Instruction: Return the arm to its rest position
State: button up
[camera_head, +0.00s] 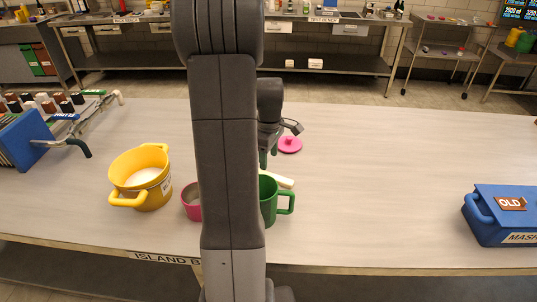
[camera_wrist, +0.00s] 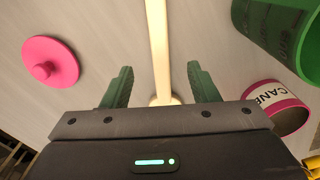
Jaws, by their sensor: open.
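My arm stands upright across the middle of the head view and hides part of the island table (camera_head: 400,170). My gripper (camera_head: 268,158) shows just right of the arm, above the table. In the wrist view my gripper (camera_wrist: 158,85) is open, with its two green fingers apart. A pale wooden-looking stick (camera_wrist: 158,40) lies on the table below, in line with the gap between the fingers. It also shows in the head view (camera_head: 285,181), partly hidden. It does not look gripped.
A green mug (camera_head: 270,205), a pink cup (camera_head: 191,203) and a yellow pot (camera_head: 140,180) stand near my arm. A pink lid (camera_head: 289,145) lies behind. A blue box (camera_head: 500,215) is at right, a rack (camera_head: 75,125) at left. The table's middle right is clear.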

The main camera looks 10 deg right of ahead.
aim_at(269, 174)
jog(key=shift+f, duration=0.2)
notch_tip(269, 174, down, 6)
jog(key=b, duration=0.5)
jog(key=shift+f, duration=0.2)
jog(key=shift+r, duration=0.1)
jog(key=shift+r+p, duration=3.65)
jog(key=shift+r, duration=1.45)
jog(key=w+d+r+n+h+p, duration=0.3)
jog(key=d+r+n, duration=0.3)
jog(key=d, duration=0.2)
jog(key=shift+w+r+g+h, duration=0.25)
jog(key=shift+r+g+h, duration=0.15)
jog(key=shift+h, duration=0.4)
jog(key=shift+d+r, duration=0.1)
jog(key=shift+r, duration=0.05)
